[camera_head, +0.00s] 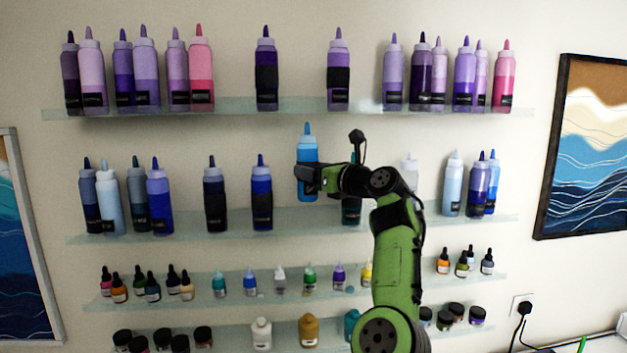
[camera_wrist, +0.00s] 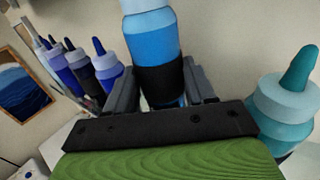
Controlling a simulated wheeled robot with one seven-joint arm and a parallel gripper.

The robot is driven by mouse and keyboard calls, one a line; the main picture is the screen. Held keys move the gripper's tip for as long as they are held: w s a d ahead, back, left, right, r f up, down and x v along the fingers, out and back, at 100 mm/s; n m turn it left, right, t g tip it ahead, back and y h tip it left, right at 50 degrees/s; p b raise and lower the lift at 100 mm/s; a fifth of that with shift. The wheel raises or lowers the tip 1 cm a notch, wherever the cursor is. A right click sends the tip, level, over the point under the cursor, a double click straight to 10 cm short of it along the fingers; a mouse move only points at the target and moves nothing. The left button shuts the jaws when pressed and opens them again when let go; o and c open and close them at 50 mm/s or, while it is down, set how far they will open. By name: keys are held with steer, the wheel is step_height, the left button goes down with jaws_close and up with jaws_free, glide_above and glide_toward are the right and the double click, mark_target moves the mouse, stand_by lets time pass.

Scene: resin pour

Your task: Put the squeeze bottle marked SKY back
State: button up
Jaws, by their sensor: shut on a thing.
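A sky-blue squeeze bottle (camera_head: 307,157) with a light blue cap is upright in my gripper (camera_head: 308,179), in front of the second shelf (camera_head: 305,217). Its base appears a little above the shelf's level. In the wrist view the bottle (camera_wrist: 153,45) stands between the fingers of my gripper (camera_wrist: 160,88), which are shut on it around a dark band. No marking on it can be read, so I cannot confirm the word SKY. My arm hides part of the shelf to the right of the bottle.
On the second shelf a dark blue bottle (camera_head: 262,196) stands left of a bare stretch, and a teal bottle (camera_head: 350,213) stands to its right, partly behind my arm. The teal bottle (camera_wrist: 285,110) is close by in the wrist view. Purple bottles (camera_head: 338,75) line the upper shelf (camera_head: 220,103).

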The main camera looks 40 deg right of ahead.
mark_target(315, 200)
steer(key=shift+w+d+b, duration=0.1)
steer(key=shift+d+b, duration=0.05)
steer(key=shift+b, duration=0.3)
steer(key=shift+s+f, duration=0.15)
steer(key=shift+f, duration=0.45)
steer(key=shift+s+f, duration=0.15)
steer(key=shift+f, duration=0.4)
step_height(315, 200, down, 4)
steer(key=shift+w+b, duration=0.15)
steer(key=shift+b, duration=0.2)
steer(key=shift+w+f, duration=0.15)
steer(key=shift+f, duration=0.05)
steer(key=shift+f, duration=0.1)
steer(key=shift+f, duration=0.15)
steer(key=o, duration=1)
